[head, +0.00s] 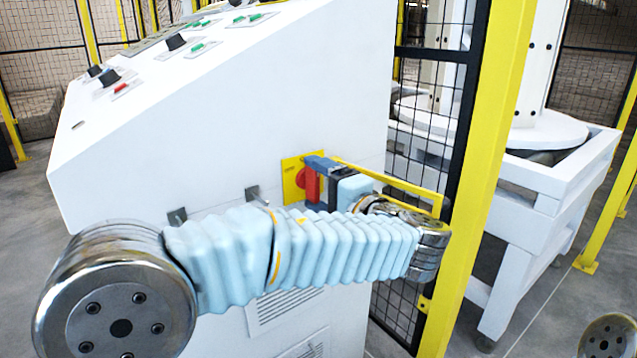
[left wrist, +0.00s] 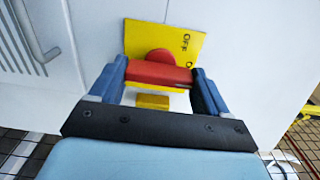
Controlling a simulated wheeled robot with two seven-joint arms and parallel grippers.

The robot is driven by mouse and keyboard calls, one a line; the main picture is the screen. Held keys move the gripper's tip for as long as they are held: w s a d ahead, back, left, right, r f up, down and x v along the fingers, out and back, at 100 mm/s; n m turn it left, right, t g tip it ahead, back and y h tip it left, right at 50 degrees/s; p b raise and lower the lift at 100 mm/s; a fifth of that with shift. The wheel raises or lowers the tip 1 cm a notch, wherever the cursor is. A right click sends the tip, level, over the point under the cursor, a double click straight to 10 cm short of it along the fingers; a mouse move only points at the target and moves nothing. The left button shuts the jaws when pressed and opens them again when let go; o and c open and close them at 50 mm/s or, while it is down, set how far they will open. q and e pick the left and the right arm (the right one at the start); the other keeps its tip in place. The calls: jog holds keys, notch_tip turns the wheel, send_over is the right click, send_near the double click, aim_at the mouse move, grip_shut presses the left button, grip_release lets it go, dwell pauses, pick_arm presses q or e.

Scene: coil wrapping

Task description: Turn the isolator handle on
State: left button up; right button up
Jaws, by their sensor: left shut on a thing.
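The isolator handle is red and sits on a yellow plate (head: 291,181) on the side of the white cabinet. In the head view the red handle (head: 312,184) shows beside the fingers of my left gripper (head: 318,170). In the left wrist view the red handle (left wrist: 158,73) lies crosswise in front of the yellow plate (left wrist: 186,44), with a round red hub above it. The blue fingers of my left gripper (left wrist: 160,88) touch its two ends, so the gripper is shut on it. Lettering on the plate is partly hidden and too blurred to read surely. My right gripper is not in view.
The white control cabinet (head: 240,110) has knobs and buttons on its sloped top. A yellow post (head: 485,180) and black mesh fence (head: 430,120) stand close right of my left wrist. A white machine frame (head: 550,190) stands beyond. Metal cabinet handles (head: 252,194) are near my forearm.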

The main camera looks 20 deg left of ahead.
pick_arm(q)
jog(key=shift+f, duration=0.1)
jog(key=o, duration=0.8)
jog(key=b+v, duration=0.1)
jog(key=v, duration=1.3)
